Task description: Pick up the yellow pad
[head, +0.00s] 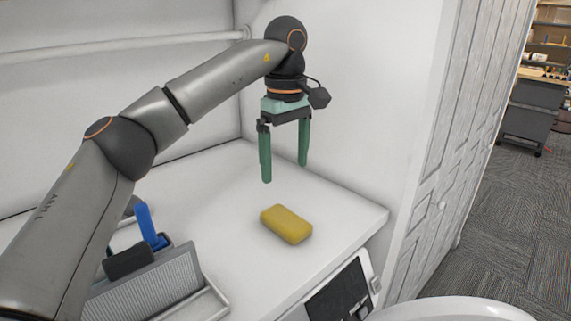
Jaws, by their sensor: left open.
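The yellow pad (286,224) lies flat on the white counter (225,240), near its front right edge. It is a rounded block and nothing covers it. My left gripper (284,172) has two green fingers pointing down, spread apart with nothing between them. It hangs above the counter, higher in the picture than the pad and apart from it. My right gripper does not show.
A grey ribbed holder (150,283) with a blue-handled item (147,224) stands at the lower left, partly behind my arm. White walls close off the back and right. A white round rim (450,308) shows at the bottom right. The counter around the pad is clear.

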